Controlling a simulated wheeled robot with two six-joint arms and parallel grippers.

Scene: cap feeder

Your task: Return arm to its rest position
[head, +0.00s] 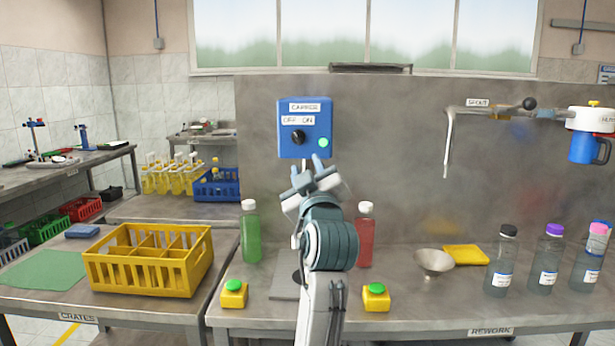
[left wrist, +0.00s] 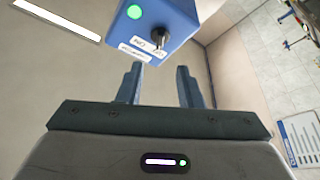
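My left gripper (head: 307,167) is raised in front of the back panel, just below the blue capper box (head: 305,118). Its two fingers are apart with nothing between them. In the left wrist view the gripper (left wrist: 160,76) also shows open and empty, with the capper box (left wrist: 150,25) beyond the fingertips. The black knob (head: 298,137) sits under the OFF ON label, and the green light (head: 323,142) beside it is lit. The gripper looks apart from the knob. My right gripper is in neither view.
A green bottle (head: 250,235) and a red bottle (head: 365,238) stand either side of my arm. Two yellow blocks with green buttons (head: 234,295) sit near the front edge.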

